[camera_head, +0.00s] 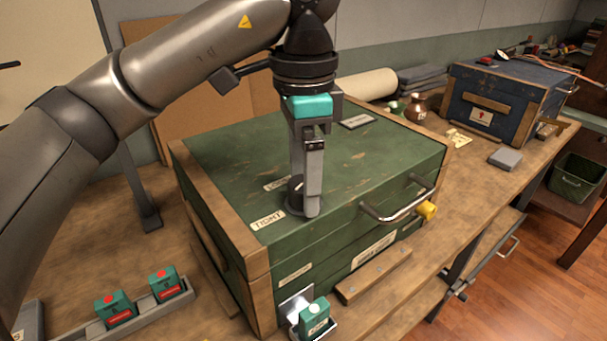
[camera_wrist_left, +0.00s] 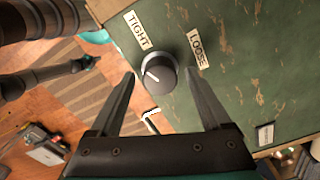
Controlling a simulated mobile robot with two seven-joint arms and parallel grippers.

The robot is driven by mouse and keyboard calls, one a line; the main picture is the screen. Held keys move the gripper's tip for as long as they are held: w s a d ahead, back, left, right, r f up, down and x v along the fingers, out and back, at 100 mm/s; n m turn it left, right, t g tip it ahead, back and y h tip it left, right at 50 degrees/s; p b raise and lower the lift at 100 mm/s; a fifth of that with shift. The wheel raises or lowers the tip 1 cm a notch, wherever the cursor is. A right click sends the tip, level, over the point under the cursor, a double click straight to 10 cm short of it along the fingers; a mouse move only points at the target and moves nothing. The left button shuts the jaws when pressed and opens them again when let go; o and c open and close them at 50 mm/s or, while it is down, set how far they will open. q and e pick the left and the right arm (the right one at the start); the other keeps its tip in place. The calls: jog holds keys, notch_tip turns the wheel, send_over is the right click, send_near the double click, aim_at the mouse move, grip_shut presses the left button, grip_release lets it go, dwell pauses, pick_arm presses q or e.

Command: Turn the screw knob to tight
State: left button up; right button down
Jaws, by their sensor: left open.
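The screw knob (camera_wrist_left: 158,74) is dark and round with a white pointer line, set on the green top of a wood-edged chest (camera_head: 220,165). In the head view the left gripper (camera_head: 305,208) points straight down at the chest top and partly hides the knob (camera_head: 295,187).
A metal handle (camera_head: 400,212) and a yellow knob (camera_head: 427,210) stick out of the chest's front. Small green boxes (camera_head: 165,284) stand in a tray at lower left. A blue chest (camera_head: 510,95) stands at the back right.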

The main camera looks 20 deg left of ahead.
pick_arm(q)
jog(key=shift+r, duration=0.1)
notch_tip(320, 180, up, 6)
jog(key=p, duration=0.2)
jog(key=shift+p, duration=0.3)
notch_tip(320, 180, up, 9)
jog(key=p, duration=0.3)
jog(key=shift+p, duration=0.3)
pick_arm(e)
jog(key=s+a+r+g, duration=0.1)
jog(key=s+a+r, duration=0.3)
jog(key=s+r, duration=0.1)
jog(key=shift+s+a+r+y, duration=0.25)
jog(key=shift+s+a+y, duration=0.1)
jog(key=shift+s, duration=0.35)
jog(key=shift+w, duration=0.1)
